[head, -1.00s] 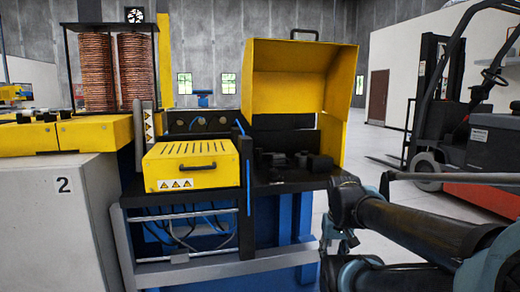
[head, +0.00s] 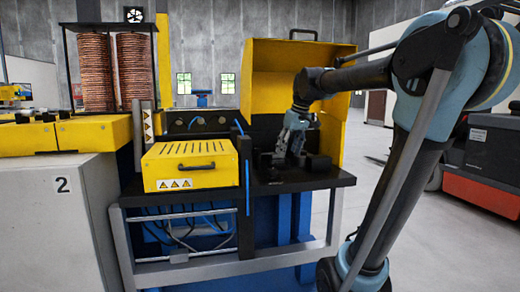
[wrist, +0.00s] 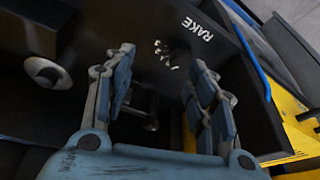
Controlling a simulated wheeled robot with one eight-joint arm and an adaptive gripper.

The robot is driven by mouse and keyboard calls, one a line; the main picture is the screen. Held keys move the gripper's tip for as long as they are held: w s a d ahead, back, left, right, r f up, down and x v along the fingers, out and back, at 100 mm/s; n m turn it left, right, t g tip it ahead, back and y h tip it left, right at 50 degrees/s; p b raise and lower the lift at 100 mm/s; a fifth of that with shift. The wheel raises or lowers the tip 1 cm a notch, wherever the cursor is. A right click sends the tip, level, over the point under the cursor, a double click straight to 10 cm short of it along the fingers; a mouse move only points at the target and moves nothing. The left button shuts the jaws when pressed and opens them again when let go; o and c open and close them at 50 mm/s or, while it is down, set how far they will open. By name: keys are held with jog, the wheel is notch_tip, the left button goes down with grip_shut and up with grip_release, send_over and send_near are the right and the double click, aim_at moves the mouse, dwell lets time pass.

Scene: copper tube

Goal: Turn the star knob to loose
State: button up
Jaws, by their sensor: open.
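My gripper (head: 290,148) is open and empty, reaching down into the bay under the raised yellow hood of the machine. The wrist view shows its two blue finger assemblies (wrist: 165,75) spread apart. A dark fitting with a metal bolt or handle (wrist: 150,122) shows between and beyond them; I cannot tell for certain whether it is the star knob. A round metal knob or boss (wrist: 45,72) is on a dark part left of the fingers, apart from them. White lettering reading "RAKE" (wrist: 197,27) is on the dark panel above. In the head view the fingers partly hide the bay.
The yellow hood (head: 290,65) stands open above and behind my gripper. A yellow slotted cover (head: 190,167) is to the left. Black blocks (head: 318,162) sit on the dark worktop. A forklift (head: 490,160) is at right.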

aim_at(259, 149)
jog(key=w+a+r+n+y, duration=0.1)
jog(key=w+a+r+n, duration=0.2)
jog(key=w+a+r, duration=0.75)
jog(key=x, duration=0.4)
jog(key=d+x, duration=0.1)
jog(key=x, duration=0.4)
jog(key=w+d+x, duration=0.1)
jog(key=x, duration=0.3)
jog(key=shift+a+f, duration=0.1)
jog(key=shift+f, duration=0.45)
grip_shut()
